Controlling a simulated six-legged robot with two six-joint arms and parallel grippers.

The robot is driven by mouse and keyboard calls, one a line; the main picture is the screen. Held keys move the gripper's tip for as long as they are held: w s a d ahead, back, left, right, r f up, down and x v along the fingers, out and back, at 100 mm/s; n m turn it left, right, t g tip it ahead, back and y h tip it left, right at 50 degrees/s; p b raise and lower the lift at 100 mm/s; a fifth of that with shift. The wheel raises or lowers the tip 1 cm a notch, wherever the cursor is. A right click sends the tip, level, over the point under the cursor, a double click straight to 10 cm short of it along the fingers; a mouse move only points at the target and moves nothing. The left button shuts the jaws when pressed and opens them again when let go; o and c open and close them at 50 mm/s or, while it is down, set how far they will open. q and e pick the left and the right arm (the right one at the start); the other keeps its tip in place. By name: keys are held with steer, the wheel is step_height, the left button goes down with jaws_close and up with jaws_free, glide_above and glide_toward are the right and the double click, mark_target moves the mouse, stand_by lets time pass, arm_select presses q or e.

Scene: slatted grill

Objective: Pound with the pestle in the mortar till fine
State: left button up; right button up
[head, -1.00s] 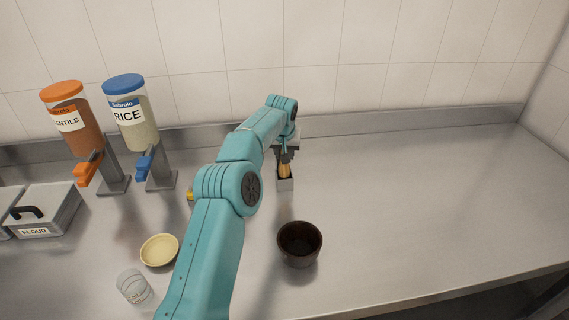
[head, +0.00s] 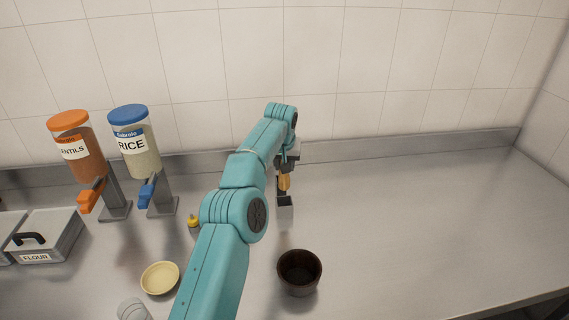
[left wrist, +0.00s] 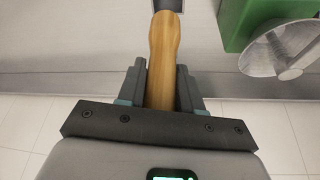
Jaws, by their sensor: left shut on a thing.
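The pestle (head: 284,183) has a light wooden handle. In the left wrist view its handle (left wrist: 163,45) stands between the two fingers of my left gripper (left wrist: 160,78), which is shut on it; a dark end shows at the top edge. In the head view my left gripper (head: 287,162) holds the pestle upright over a small grey holder (head: 284,201) with a dark opening. I cannot tell whether the pestle's lower end is clear of it. The mortar, a dark brown cup (head: 299,273), stands nearer on the counter, apart from the pestle. My right gripper is out of view.
A cream bowl (head: 160,278), a glass (head: 133,311) and a small yellow item (head: 193,221) lie left of my arm. Lentil (head: 80,150) and rice (head: 134,146) dispensers and a flour box (head: 45,235) stand farther left. The counter's right side (head: 420,220) is clear.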

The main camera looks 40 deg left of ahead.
arm_select(q)
step_height(320, 180, up, 3)
steer(key=shift+f+p, duration=0.2)
steer(key=shift+p, duration=0.75)
steer(key=shift+r+p, duration=0.6)
steer(key=shift+r, duration=0.3)
steer(key=shift+w, duration=0.1)
steer(key=shift+a+f+n, duration=0.1)
steer(key=shift+f+n, duration=0.2)
steer(key=shift+f, duration=0.05)
